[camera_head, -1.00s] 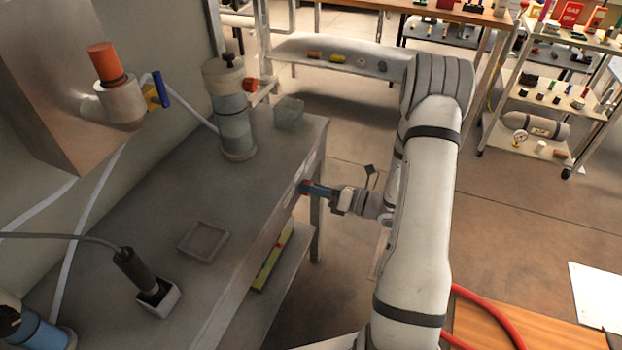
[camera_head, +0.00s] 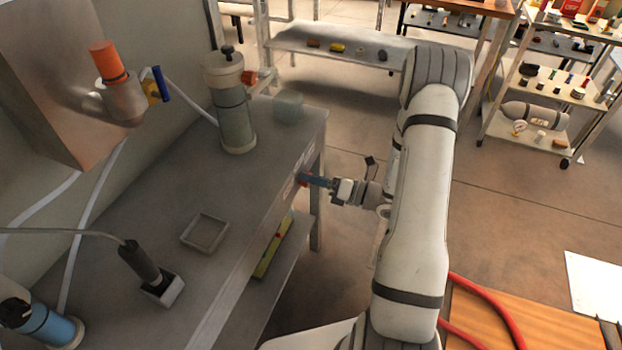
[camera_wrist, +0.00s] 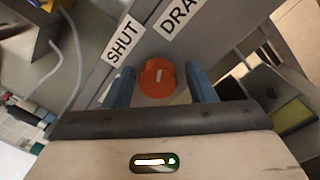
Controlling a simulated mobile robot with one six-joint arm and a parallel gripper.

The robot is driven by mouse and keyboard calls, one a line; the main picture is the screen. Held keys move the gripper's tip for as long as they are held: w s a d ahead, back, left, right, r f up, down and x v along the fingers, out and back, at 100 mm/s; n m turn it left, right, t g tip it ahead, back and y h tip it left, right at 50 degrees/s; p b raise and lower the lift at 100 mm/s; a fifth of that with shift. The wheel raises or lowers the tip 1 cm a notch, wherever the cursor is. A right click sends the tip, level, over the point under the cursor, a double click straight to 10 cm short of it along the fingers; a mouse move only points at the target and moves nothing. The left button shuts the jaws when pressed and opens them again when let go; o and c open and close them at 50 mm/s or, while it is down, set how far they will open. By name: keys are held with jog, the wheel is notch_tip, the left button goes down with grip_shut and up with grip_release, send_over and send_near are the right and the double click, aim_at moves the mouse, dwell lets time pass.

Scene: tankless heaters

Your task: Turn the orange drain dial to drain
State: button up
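The orange drain dial (camera_wrist: 157,78) sits on the bench's front face, with a short white mark near its middle. In the wrist view, a SHUT label (camera_wrist: 122,42) is at its upper left and a partly cut-off label reading "DRA" (camera_wrist: 178,14) is above it. My gripper (camera_wrist: 160,86) is open, with one blue finger on each side of the dial and a visible gap on both sides. I cannot tell the exact depth. In the head view my gripper (camera_head: 318,181) is at the bench's front face, and only a bit of red-orange shows by its fingertips.
The bench (camera_head: 215,185) carries a tall cylinder (camera_head: 233,115), a shallow square tray (camera_head: 205,232) and a black-handled tool in a small holder (camera_head: 160,285). A heater with an orange cap (camera_head: 107,62) hangs above. A red hose (camera_head: 490,305) lies at lower right. Shelves stand behind.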

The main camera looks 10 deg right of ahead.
jog(key=shift+o, duration=0.6)
jog(key=shift+a, duration=0.1)
jog(key=shift+s, duration=0.1)
jog(key=v, duration=0.7)
jog(key=shift+d, duration=0.4)
jog(key=shift+s+f, duration=0.1)
jog(key=shift+s, duration=0.05)
jog(key=s+a+r+n+g+h+p, duration=0.25)
jog(key=s+a+r+n+g, duration=0.35)
jog(key=r+n, duration=0.3)
jog(key=s+a+r+n+g+h+p, duration=0.25)
jog(key=s+a+r+n+g, duration=0.35)
jog(key=n, duration=0.4)
jog(key=s+d+r+n+t+h+p, duration=0.2)
jog(key=r+n+h+p, duration=0.1)
jog(key=r+n+h, duration=0.2)
jog(key=s+d+r+n+t+h+p, duration=0.2)
jog(key=r+n+h, duration=0.3)
jog(key=r+n, duration=0.4)
jog(key=shift+s+d+n+p, duration=0.35)
jog(key=shift+s+n+p, duration=0.1)
jog(key=shift+s+n, duration=0.2)
